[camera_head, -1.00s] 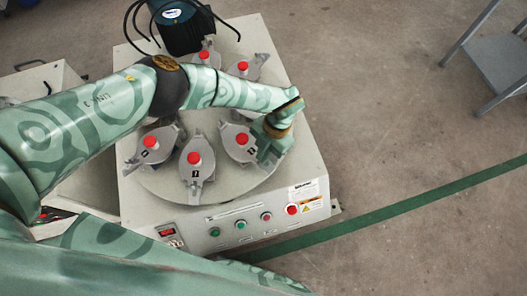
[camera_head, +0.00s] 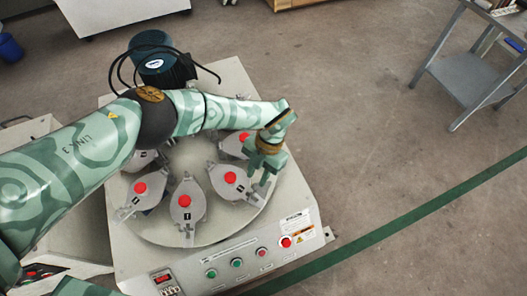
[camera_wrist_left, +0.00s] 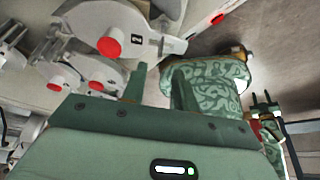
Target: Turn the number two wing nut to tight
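Several grey clamp stations with red knobs sit in a ring on the round plate (camera_head: 160,232).
The machine's front panel (camera_head: 245,258) has several coloured buttons. A motor (camera_head: 155,58) with black cables stands at the back. A grey metal stand (camera_head: 470,75) is at the far right. The floor (camera_head: 370,150) between is clear, crossed by a green stripe.

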